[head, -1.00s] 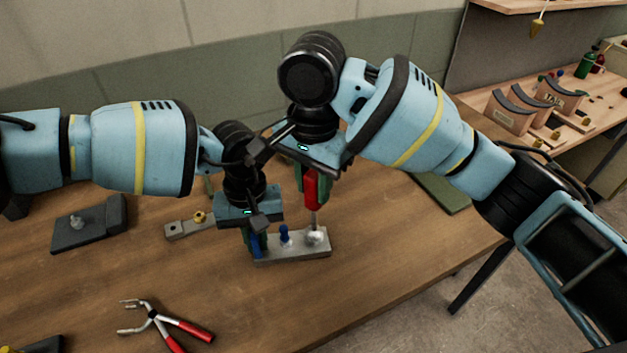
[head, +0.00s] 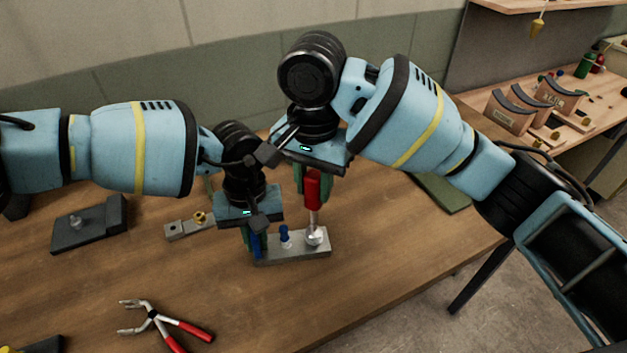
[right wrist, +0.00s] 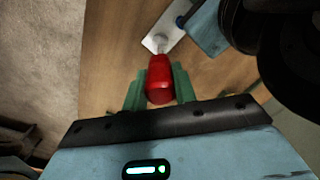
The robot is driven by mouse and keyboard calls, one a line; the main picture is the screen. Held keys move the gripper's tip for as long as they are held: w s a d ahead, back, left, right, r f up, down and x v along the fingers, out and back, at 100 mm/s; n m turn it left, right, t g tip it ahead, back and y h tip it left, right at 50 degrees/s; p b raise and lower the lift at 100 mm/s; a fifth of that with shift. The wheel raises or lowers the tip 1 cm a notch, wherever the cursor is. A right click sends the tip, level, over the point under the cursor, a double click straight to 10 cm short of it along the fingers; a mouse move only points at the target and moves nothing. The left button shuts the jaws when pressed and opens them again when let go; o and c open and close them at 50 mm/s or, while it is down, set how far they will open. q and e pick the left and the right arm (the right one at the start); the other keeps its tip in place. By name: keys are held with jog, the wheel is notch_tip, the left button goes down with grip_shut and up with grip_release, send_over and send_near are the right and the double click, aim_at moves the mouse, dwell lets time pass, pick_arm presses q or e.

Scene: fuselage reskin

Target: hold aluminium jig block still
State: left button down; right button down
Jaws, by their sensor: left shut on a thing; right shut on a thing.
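The aluminium jig block (head: 290,248) lies on the wooden table in the head view. A blue pin (head: 284,236) stands upright near the block's middle. My right gripper (head: 312,188) is shut on the red handle of a tool (head: 313,190). The tool's metal shaft points down to a rounded silver piece at the block's right end. The right wrist view shows the red handle (right wrist: 160,78) between the green fingers.
Red-handled pliers (head: 155,316) lie in front. A dark fixture (head: 90,225) and a small grey bar with a brass knob (head: 188,228) lie to the left. A green mat (head: 440,192) is at the right edge. The table's front middle is clear.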

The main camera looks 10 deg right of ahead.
jog(key=shift+r, duration=0.15)
jog(key=shift+r, duration=0.85)
jog(key=n, duration=0.4)
jog(key=shift+n, duration=0.4)
jog(key=n, duration=1.2)
jog(key=shift+d, duration=0.1)
jog(key=n, duration=0.7)
jog(key=shift+w, duration=0.1)
jog(key=shift+f, duration=0.8)
